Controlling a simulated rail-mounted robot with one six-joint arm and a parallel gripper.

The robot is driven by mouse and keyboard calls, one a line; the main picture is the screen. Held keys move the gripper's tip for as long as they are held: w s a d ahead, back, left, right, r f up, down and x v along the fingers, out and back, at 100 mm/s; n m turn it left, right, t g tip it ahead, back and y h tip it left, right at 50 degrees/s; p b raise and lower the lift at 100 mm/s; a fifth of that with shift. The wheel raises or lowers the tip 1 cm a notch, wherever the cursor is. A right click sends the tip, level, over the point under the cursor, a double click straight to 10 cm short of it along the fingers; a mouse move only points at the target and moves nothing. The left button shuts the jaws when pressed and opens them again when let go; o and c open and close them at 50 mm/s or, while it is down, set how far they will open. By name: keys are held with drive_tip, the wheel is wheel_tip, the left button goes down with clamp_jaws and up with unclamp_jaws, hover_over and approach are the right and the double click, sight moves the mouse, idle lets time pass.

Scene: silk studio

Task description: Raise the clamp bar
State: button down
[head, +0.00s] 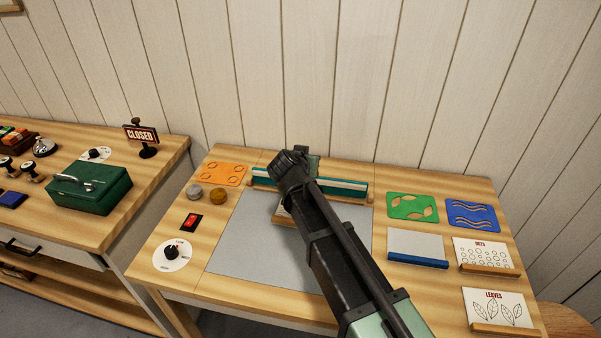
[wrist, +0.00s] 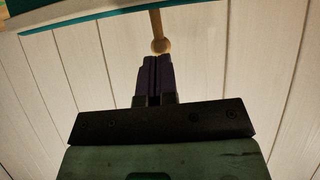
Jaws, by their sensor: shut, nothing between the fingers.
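The clamp bar (head: 342,188) is a long teal and pale strip along the back edge of the grey work surface (head: 240,240) in the head view. My arm crosses in front of its middle. In the wrist view, the teal and pale edge of the bar (wrist: 95,14) runs across the top. A thin wooden rod with a round knob (wrist: 160,46) reaches from it towards my fingers. My gripper (wrist: 156,60) is shut and empty, its fingertips close to the knob. I cannot tell whether they touch. My fingers are hidden in the head view.
An orange stencil (head: 222,174) and two round pucks lie left of the bar. A red switch (head: 191,222) and a dial (head: 171,254) are at front left. Green (head: 412,206) and blue (head: 473,214) stencils and several cards lie at right. The plank wall stands close behind.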

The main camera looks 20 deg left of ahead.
drive_tip(key=shift+w+f, duration=0.4)
drive_tip(key=shift+w, duration=0.2)
drive_tip(key=shift+w+a, duration=0.25)
drive_tip(key=shift+w, duration=0.9)
drive_tip(key=shift+s, duration=0.1)
drive_tip(key=s+r+p, duration=0.9)
drive_tip(key=r+p, duration=0.1)
drive_tip(key=shift+s+d+r, duration=0.15)
drive_tip(key=shift+s, duration=0.1)
